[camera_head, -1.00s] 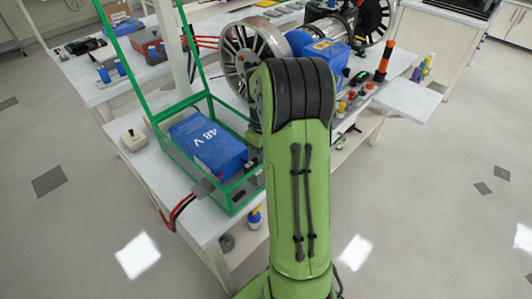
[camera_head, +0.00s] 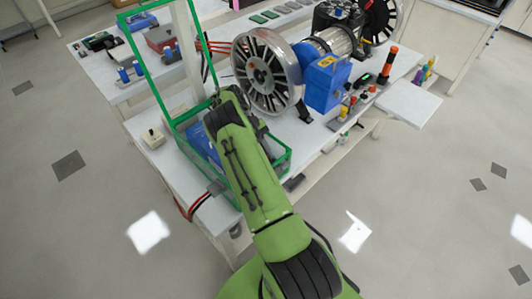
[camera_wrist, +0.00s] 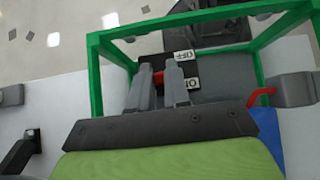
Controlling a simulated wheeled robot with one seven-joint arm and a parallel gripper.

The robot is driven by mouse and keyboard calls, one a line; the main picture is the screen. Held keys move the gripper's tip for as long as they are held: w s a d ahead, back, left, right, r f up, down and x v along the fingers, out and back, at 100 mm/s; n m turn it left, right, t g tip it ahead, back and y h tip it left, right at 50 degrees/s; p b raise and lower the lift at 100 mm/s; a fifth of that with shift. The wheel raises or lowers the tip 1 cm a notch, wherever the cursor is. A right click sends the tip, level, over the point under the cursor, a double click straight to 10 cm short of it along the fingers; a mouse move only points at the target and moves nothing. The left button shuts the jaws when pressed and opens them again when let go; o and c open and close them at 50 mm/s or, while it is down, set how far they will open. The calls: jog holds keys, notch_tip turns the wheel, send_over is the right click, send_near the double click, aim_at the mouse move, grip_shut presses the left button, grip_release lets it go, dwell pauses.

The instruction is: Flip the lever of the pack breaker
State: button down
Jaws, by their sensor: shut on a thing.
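The red lever (camera_wrist: 158,77) shows as a small bit between my fingertips. My gripper (camera_wrist: 158,78) is shut on it. I cannot tell which position the lever is in. The blue battery pack (camera_head: 194,143) is mostly hidden by my arm in the head view. There my arm also hides the breaker, and the gripper cannot be made out.
The green frame (camera_head: 157,88) stands around the pack, with its bars close to my gripper. A spoked wheel (camera_head: 268,72) and a blue motor box (camera_head: 327,82) stand right of my arm. Red cables run nearby.

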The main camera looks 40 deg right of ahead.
jog(key=shift+w+f+g+b, duration=0.2)
jog(key=shift+f+g+b, duration=0.05)
jog(key=shift+g+b, duration=0.25)
jog(key=c, duration=1.1)
grip_release()
notch_tip(320, 180, up, 10)
jog(key=shift+r+p, duration=0.1)
jog(key=shift+p, duration=0.6)
